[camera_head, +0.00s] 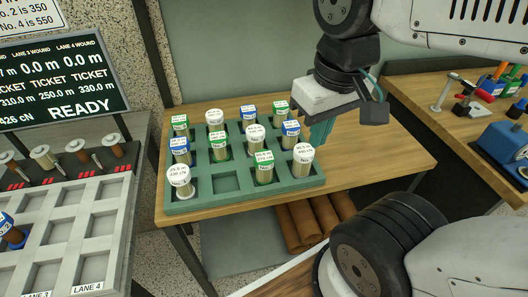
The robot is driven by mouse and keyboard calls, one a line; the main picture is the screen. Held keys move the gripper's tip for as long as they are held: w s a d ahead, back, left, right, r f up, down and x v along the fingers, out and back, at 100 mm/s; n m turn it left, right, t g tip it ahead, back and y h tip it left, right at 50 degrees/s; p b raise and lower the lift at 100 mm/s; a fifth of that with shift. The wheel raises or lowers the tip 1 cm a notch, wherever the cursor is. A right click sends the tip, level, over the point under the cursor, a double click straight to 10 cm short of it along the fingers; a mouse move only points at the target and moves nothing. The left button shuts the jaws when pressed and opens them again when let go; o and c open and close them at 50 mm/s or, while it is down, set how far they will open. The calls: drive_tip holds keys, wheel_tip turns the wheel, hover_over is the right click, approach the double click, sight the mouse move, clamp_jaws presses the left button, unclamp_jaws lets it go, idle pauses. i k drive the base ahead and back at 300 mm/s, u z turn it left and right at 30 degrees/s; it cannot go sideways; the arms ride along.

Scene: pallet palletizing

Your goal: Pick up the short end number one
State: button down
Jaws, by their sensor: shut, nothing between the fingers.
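A green tray (240,201) on the wooden table holds several upright short ends, thread spools with white, green or blue labelled caps. White-capped ones include the front-left spool (180,180) and the front-right spool (303,158). A green-capped spool (264,168) stands between the front-right spool and an empty front pocket (225,182). The label numbers are too small to read surely, so I cannot tell which is number one. My gripper (320,133) is shut and empty, with green fingers pointing down at the tray's right edge, beside a blue-capped spool (290,130).
At left, a grey rack (62,228) has several empty pockets and a blue-capped spool (11,234), below a dark display (62,80) reading READY. Brown rolls (310,222) lie beneath the table. A right-hand bench carries a blue machine (503,148) and tools.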

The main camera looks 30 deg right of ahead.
sight(179, 176)
drive_tip(key=u, duration=0.55)
drive_tip(key=k, duration=1.3)
drive_tip(key=z, duration=0.35)
drive_tip(key=i, duration=0.8)
drive_tip(key=z, duration=0.55)
